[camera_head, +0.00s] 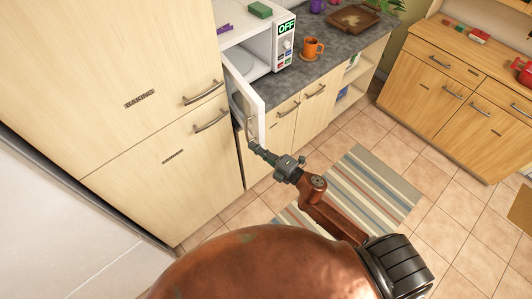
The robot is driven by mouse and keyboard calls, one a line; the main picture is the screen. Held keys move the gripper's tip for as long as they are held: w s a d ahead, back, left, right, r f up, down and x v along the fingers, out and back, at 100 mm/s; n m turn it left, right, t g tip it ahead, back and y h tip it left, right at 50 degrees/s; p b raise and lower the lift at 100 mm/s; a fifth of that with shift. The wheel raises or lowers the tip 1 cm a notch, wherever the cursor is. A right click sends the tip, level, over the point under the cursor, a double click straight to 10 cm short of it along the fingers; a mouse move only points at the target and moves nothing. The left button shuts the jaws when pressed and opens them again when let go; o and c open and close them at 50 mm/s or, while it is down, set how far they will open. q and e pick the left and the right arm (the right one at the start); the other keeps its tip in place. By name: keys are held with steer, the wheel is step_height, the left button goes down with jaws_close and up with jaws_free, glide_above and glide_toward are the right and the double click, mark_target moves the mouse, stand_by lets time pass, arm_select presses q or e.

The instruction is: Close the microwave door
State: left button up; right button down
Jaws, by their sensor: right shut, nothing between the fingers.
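The white microwave (259,35) stands on the grey counter at the top centre, with a green OFF display and buttons on its right side. Its door (243,92) is open and swung out toward me, jutting past the counter's front edge. A curved handle shows on the door's outer face near the free edge. My right gripper (256,146) is shut and empty, at the lower end of the door by the handle. I cannot tell whether it touches the door. My left gripper is not in view.
An orange mug (312,48) stands on the counter right of the microwave, with a brown tray (354,19) farther back. A green block (260,9) lies on top of the microwave. Tall cabinets (110,90) fill the left. A striped rug (375,185) lies on the tiled floor.

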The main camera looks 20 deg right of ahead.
mark_target(261, 141)
steer(key=shift+w+d, duration=1.1)
steer(key=shift+w, duration=0.05)
steer(key=shift+d+p, duration=0.3)
steer(key=shift+d, duration=0.1)
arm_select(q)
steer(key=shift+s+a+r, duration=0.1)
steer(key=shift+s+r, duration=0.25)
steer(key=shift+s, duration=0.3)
arm_select(e)
steer(key=shift+w, duration=0.1)
